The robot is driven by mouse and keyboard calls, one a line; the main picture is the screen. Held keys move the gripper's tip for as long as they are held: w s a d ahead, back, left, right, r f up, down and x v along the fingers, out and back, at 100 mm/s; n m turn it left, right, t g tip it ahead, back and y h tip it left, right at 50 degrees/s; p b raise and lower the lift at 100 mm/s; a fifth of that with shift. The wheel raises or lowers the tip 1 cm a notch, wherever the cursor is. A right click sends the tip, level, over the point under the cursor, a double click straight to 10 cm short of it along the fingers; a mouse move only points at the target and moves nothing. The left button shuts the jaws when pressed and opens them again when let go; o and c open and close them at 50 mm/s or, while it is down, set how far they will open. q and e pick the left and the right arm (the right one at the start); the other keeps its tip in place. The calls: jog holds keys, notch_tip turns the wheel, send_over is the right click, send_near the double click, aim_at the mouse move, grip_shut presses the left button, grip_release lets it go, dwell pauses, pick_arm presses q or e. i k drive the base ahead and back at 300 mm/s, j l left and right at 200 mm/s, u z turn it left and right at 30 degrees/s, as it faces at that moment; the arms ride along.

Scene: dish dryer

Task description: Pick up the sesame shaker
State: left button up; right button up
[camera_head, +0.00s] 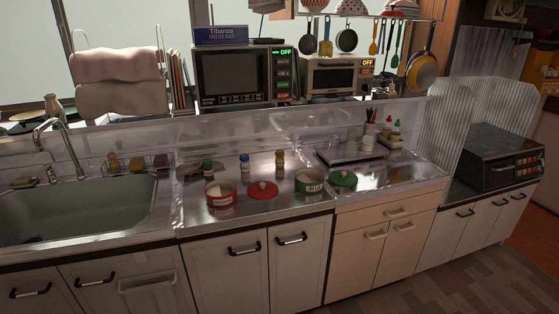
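Three small shaker-like containers stand in a row at the back of the steel counter. One has a brown or orange top (280,157), one has a blue top (244,163), and one has a dark green top (207,168). Their labels are too small to read, so I cannot tell for sure which is the sesame shaker. All three look upright and stand apart from each other. Neither of my grippers shows in the head view.
In front of the shakers are a red canister (220,195), a red lid (263,190), a green canister (309,182) and a green lid (343,179). The sink (80,213) is at left.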

aim_at(280, 155)
jog(key=i+l+u, duration=0.35)
jog(key=i, duration=0.15)
jog(key=i+l+u, duration=0.35)
jog(key=i, duration=0.15)
